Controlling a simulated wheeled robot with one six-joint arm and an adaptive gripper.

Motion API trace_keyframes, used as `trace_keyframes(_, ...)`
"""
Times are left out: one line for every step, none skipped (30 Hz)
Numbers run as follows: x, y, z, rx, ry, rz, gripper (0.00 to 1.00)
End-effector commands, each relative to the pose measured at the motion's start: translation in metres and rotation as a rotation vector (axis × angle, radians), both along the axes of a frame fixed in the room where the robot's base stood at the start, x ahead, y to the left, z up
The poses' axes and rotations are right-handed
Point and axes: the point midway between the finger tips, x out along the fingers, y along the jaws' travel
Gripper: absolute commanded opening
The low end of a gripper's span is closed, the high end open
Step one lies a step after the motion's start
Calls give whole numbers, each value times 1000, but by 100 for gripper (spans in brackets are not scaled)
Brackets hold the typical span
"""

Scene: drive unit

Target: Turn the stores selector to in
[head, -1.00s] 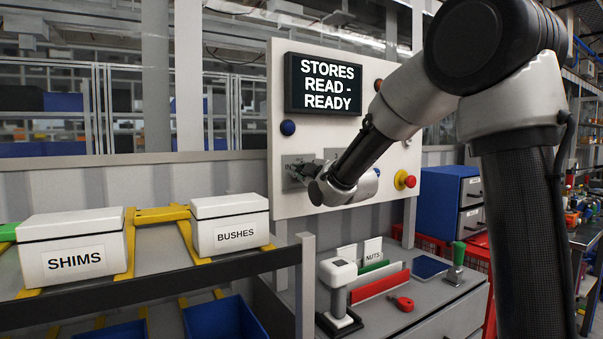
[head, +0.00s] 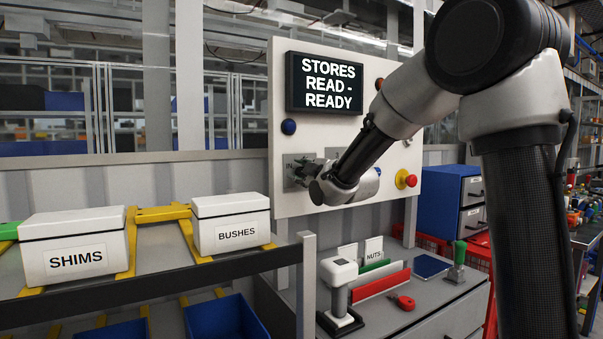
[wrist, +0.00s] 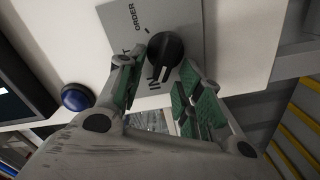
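The stores selector is a round black knob (wrist: 166,48) on a grey plate (wrist: 193,22). In the wrist view the plate reads ORDER and IN, and a third label is partly covered by a finger. I cannot tell which label the knob points to. My gripper (wrist: 163,62) has its green-padded fingers spread on either side of the knob, close to it. No firm contact shows. In the head view the gripper (head: 305,172) is at the plate, with the IN label beside it and the knob mostly hidden. The display (head: 325,83) reads STORES READ - READY.
The white panel also carries a blue button (head: 288,126) and a red button on yellow (head: 406,179). Below are a label stand (head: 367,285) and a white-topped device (head: 339,285). White SHIMS (head: 75,250) and BUSHES (head: 230,225) boxes stand on the left rack.

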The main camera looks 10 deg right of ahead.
Motion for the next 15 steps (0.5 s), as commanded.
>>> trace_keyframes(-2, -1, 0, 0, 0, 0, 36)
trace_keyframes(-5, -2, 0, 0, 0, 0, 36)
trace_keyframes(-9, -3, 1, 1, -2, -1, 36)
trace_keyframes(-13, -5, 1, 1, -2, -1, 36)
trace_keyframes(-19, -6, 1, 1, -2, -1, 36)
trace_keyframes(-26, -9, 1, 1, -2, -1, 36)
trace_keyframes(-33, -11, 1, 1, -2, -1, 36)
trace_keyframes(-39, -13, 1, 1, -2, -1, 36)
trace_keyframes(-48, -16, 1, 1, -2, -1, 36)
trace_keyframes(-55, -18, 1, 1, -2, -1, 36)
trace_keyframes(-62, -20, 1, 0, -1, 0, 36)
trace_keyframes(-70, -23, 1, 1, -2, -1, 36)
trace_keyframes(-76, -25, 1, 0, -1, 0, 36)
trace_keyframes(-82, -27, 1, 1, -2, -1, 36)
trace_keyframes(-89, -29, 0, 0, -1, 0, 36)
